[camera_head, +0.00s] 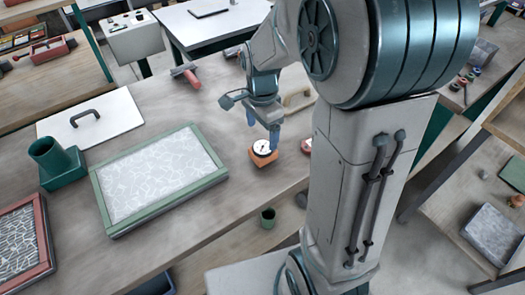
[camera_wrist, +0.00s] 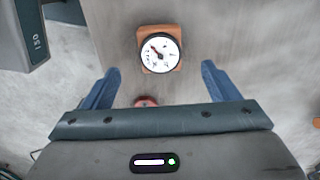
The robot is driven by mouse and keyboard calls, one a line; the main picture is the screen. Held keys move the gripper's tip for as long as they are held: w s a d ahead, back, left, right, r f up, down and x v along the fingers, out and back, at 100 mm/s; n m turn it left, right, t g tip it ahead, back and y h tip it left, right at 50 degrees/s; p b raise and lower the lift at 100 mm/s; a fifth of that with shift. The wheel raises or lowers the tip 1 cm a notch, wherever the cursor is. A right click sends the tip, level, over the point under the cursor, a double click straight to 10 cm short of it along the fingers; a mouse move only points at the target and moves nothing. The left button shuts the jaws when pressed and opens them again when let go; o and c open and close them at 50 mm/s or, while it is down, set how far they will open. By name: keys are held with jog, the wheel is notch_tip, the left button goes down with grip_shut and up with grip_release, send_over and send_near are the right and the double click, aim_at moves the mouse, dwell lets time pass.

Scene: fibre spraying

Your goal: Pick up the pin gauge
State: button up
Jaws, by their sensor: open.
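The pin gauge appears to be the round white dial with a dark rim and pointer on an orange-brown block (camera_head: 263,153). It lies on the workbench near its front edge, and it also shows in the wrist view (camera_wrist: 159,49). My gripper (camera_head: 262,122) is open and empty just above the gauge, with its blue fingers pointing down. In the wrist view my two fingers (camera_wrist: 160,67) are spread wide, one to each side of the gauge's line and apart from it. The gauge sits slightly beyond the fingertips there.
A small red round item (camera_wrist: 146,101) lies near the gauge, partly hidden by my gripper. A beige-handled item (camera_head: 297,101) is behind. Bare bench (camera_head: 208,124) lies left of the gauge.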

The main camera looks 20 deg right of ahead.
aim_at(263, 147)
jog(key=shift+d+f+p, duration=0.15)
jog(key=shift+f+p, duration=0.3)
jog(key=shift+f, duration=3.45)
jog(key=c, duration=1.2)
jog(key=shift+r, duration=0.1)
